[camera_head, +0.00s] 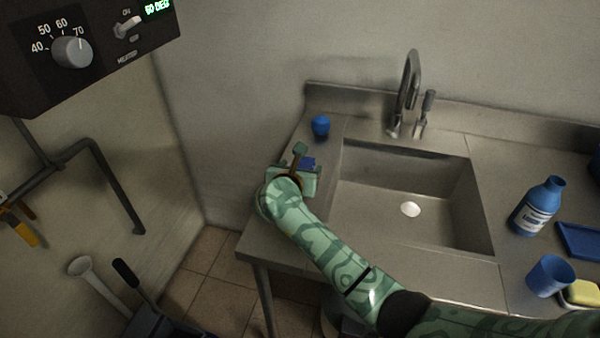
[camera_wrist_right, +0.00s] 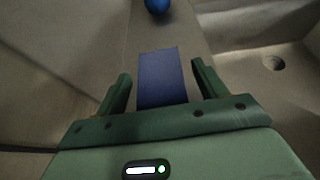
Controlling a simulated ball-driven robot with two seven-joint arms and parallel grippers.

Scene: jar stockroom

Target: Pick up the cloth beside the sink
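The cloth (camera_head: 308,163) is a small flat blue piece on the counter left of the sink, partly hidden by my right gripper in the head view. In the right wrist view the cloth (camera_wrist_right: 162,77) is a dark blue rectangle straight ahead, its near end hidden by the gripper body. My right gripper (camera_head: 303,165) is over the counter at the cloth. In the wrist view my right gripper (camera_wrist_right: 160,76) is open, with one finger on each side of the cloth and gaps between. The height above the cloth is hard to tell. My left gripper is not in view.
A blue round object (camera_head: 320,125) stands behind the cloth, near the wall. The sink basin (camera_head: 400,200) and faucet (camera_head: 405,95) are to the right. A blue bottle (camera_head: 538,207), blue cup (camera_head: 549,275) and yellow sponge (camera_head: 583,292) stand on the right counter.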

